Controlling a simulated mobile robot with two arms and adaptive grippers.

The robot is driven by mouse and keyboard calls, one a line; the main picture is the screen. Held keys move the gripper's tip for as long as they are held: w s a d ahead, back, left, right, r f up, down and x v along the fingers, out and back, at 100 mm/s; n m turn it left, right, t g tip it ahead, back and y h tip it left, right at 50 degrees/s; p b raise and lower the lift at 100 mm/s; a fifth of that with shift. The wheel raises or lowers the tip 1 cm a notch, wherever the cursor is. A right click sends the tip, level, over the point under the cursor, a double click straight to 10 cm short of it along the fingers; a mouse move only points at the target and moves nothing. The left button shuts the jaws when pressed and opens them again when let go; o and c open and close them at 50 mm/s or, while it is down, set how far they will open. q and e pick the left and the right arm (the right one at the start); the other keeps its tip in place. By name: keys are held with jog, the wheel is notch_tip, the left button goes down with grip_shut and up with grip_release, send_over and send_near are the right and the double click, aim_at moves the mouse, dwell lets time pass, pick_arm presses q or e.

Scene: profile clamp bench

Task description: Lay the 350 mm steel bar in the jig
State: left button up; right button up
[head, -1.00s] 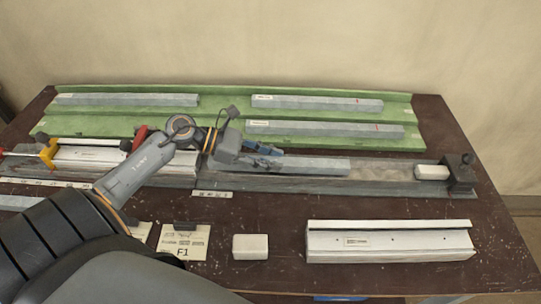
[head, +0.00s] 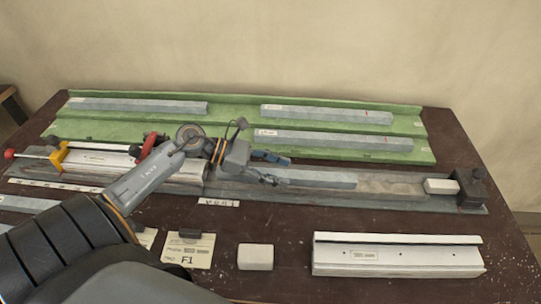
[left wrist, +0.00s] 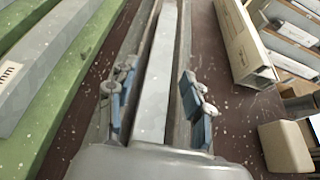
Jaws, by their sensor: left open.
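A grey steel bar (head: 315,178) lies lengthwise in the long grey jig (head: 395,189), flat along its channel. Its left part is partly behind my left gripper (head: 269,168). The gripper is open over the bar, with one blue-padded finger on each side. In the left wrist view the bar (left wrist: 160,70) runs between the fingers of the open gripper (left wrist: 158,110), with gaps on both sides. The bar's length marking cannot be read. My right gripper is not in view.
Several grey bars lie on the green rack (head: 230,116) behind. A white block (head: 441,186) and dark end stop (head: 470,188) are at the jig's right end. A yellow-and-red clamp (head: 57,156) is at left. A white profile (head: 398,256) and small block (head: 256,257) lie in front.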

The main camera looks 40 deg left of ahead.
pick_arm(q)
jog(key=shift+r+p, duration=0.35)
jog(key=shift+r, duration=0.05)
jog(key=v, duration=0.3)
jog(key=b+v, duration=0.1)
jog(key=v, duration=0.3)
jog(key=b+v, duration=0.1)
jog(key=v, duration=0.2)
jog(key=shift+s+a+f, duration=0.15)
jog(key=shift+a, duration=0.2)
jog(key=shift+s+a+r, duration=0.3)
jog(key=shift+s+a, duration=0.05)
jog(key=shift+a, duration=0.15)
